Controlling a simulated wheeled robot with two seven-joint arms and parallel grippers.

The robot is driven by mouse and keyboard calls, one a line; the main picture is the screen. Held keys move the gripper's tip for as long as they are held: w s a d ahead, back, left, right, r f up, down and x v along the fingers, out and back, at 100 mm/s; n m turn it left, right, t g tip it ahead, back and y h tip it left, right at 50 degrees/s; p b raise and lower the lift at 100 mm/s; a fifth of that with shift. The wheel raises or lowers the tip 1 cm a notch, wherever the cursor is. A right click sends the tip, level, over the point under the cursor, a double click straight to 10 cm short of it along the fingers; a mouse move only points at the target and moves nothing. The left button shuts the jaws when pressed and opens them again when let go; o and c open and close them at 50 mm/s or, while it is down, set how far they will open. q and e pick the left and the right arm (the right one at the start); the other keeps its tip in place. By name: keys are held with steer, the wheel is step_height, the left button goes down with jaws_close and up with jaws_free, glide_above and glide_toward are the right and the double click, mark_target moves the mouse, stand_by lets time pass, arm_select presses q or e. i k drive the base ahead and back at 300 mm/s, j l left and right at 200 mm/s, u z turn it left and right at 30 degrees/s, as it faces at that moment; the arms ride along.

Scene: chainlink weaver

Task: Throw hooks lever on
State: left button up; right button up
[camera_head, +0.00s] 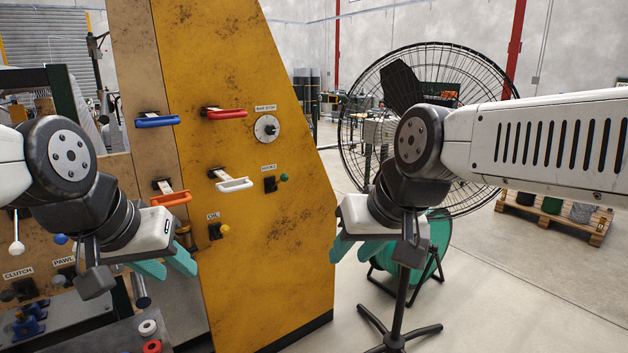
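The hooks lever is a small switch with a green knob (284,177) on a black base, on the yellow machine panel (285,235). A small label above it seems to read HOOKS. The lever's arm points to the right. My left gripper (168,266) is low and left of the lever, in front of the machine, with its teal fingers apart and nothing seen between them. My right gripper (361,253) is right of and below the lever, beyond the panel's right edge in the picture. Its teal fingers look apart and empty. Neither gripper touches the lever.
Nearby on the panel are a dial (266,128), a yellow-knobbed lever (223,229), and red (226,113), blue (158,121), white (235,185) and orange (171,199) handles. A large fan (465,75) and a green reel (439,233) stand at right. Floor beyond is open.

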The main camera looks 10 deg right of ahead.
mark_target(284, 178)
steer(key=z, duration=0.1)
steer(key=i+j+u, duration=0.1)
steer(key=i+u, duration=0.25)
steer(key=i, duration=0.75)
